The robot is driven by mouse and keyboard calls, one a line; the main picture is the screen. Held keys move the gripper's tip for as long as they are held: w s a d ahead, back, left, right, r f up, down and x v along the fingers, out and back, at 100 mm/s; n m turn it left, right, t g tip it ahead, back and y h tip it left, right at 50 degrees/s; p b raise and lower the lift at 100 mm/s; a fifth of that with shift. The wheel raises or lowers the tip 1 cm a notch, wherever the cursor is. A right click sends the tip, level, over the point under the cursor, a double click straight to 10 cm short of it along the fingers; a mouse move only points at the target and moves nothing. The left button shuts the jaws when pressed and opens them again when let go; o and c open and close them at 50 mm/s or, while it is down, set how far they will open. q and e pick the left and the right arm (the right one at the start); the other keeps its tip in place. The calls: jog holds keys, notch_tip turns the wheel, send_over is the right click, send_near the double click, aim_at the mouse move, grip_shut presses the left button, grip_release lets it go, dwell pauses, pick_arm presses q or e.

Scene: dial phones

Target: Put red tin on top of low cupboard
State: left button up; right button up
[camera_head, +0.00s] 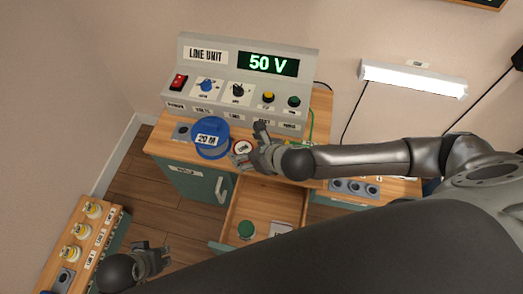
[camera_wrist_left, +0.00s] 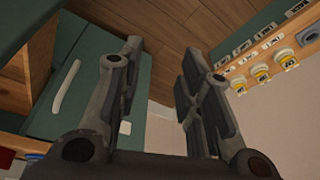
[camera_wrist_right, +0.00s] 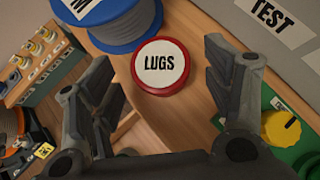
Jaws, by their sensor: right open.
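The red tin (camera_head: 242,147), with a white lid reading "LUGS", stands on the wooden bench top beside a blue cable reel. It shows fully in the right wrist view (camera_wrist_right: 160,68). My right gripper (camera_head: 256,147) is open beside the tin; in the right wrist view its fingers (camera_wrist_right: 165,95) are spread wide with the tin beyond them and nothing between. My left gripper (camera_head: 158,256) is open and empty over the floor; its spread fingers show in the left wrist view (camera_wrist_left: 158,85). I cannot tell for sure which unit is the low cupboard; a lower wooden-topped unit (camera_head: 100,243) stands at left.
The blue reel (camera_head: 211,138) and the grey line unit (camera_head: 240,85), reading 50 V, stand on the bench. A drawer (camera_head: 265,195) below is open, with a green round thing (camera_head: 246,229) inside. Several yellow-and-white pieces (camera_head: 82,230) stand on the left unit.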

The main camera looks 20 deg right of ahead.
pick_arm(q)
notch_tip(320, 180, down, 10)
jog(key=s+p, duration=0.1)
jog(key=p, duration=0.1)
jog(key=shift+r+g, duration=0.25)
jog(key=shift+g, duration=0.05)
pick_arm(e)
jog(key=v, duration=1)
jog(key=shift+s+r, duration=0.2)
pick_arm(q)
jog(key=shift+s, duration=0.1)
